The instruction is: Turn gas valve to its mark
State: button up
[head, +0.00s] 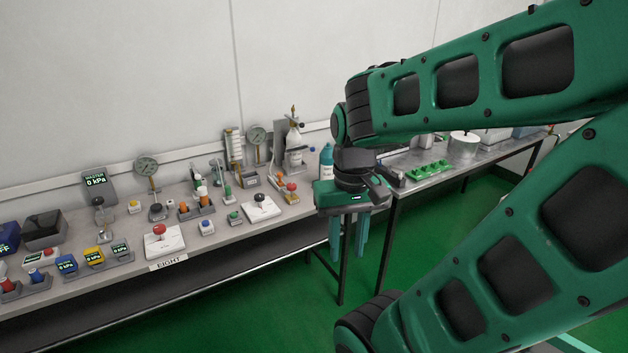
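I cannot tell for certain which thing is the gas valve. Candidates on the long grey bench (215,238) are a red knob on a white plate (165,242), a dark knob with some red on a second white plate (262,209), and a small red and orange fitting (289,187) farther back. No mark can be made out at this size. My gripper (348,256) hangs in front of the bench's right end, fingers pointing down. Its two teal fingers are apart with nothing seen between them. It touches none of the candidates.
Dial gauges (147,166), a white bottle (294,142), a blue bottle (326,160) and several small testers crowd the bench. A sign reading EIGHT (168,264) is at its front edge. A second table (402,185) holds a green tray (429,170). The green floor (270,315) in front is clear.

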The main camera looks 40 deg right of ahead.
aim_at(292, 187)
jog(key=z, duration=0.1)
jog(key=i, duration=0.85)
jog(key=u, duration=0.1)
